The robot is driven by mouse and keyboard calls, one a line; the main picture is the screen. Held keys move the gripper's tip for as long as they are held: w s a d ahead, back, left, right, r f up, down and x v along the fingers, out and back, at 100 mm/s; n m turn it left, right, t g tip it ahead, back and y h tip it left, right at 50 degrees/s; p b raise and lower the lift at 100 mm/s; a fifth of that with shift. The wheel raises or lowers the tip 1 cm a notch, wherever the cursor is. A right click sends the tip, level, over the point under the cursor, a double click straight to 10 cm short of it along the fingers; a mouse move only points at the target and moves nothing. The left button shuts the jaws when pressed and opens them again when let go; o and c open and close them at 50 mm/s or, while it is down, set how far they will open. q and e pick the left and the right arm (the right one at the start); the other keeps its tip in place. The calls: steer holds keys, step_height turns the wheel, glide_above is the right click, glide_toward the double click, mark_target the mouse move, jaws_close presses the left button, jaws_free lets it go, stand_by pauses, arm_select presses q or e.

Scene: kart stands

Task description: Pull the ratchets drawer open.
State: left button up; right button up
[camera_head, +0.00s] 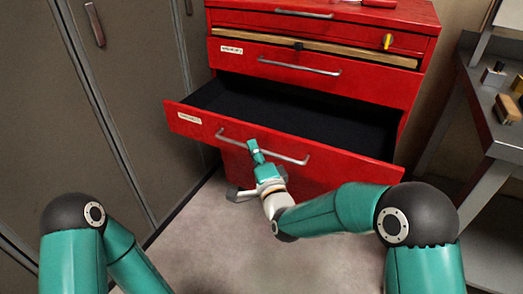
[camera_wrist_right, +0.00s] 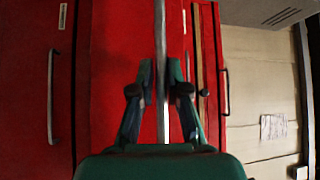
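The open drawer (camera_head: 290,150) of the red tool cabinet stands well out of the cabinet, with a dark, empty-looking inside. Its small white label (camera_head: 188,118) is too small to read surely. Its long metal handle (camera_head: 287,157) runs across the front; it also crosses the right wrist view upright (camera_wrist_right: 160,25). My right gripper (camera_head: 252,147) is at the left part of this handle. In the right wrist view its two fingers (camera_wrist_right: 161,75) lie close on either side of the bar and look shut on it. My left gripper is out of view; only my left arm shows.
Above is a shut red drawer with a handle (camera_head: 300,67), under a wooden strip (camera_head: 330,46) and a top drawer. Grey lockers (camera_head: 120,80) stand close on the left. A metal bench (camera_head: 500,140) with small items stands right. Floor (camera_head: 210,235) in front is clear.

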steer(key=shift+o, duration=1.4)
steer(key=shift+a+f, duration=0.15)
steer(key=shift+a, duration=0.05)
steer(key=shift+o, duration=0.4)
steer(key=shift+w+d, duration=0.1)
steer(key=shift+d, duration=0.2)
steer(key=v, duration=1.2)
steer(key=shift+a, duration=0.15)
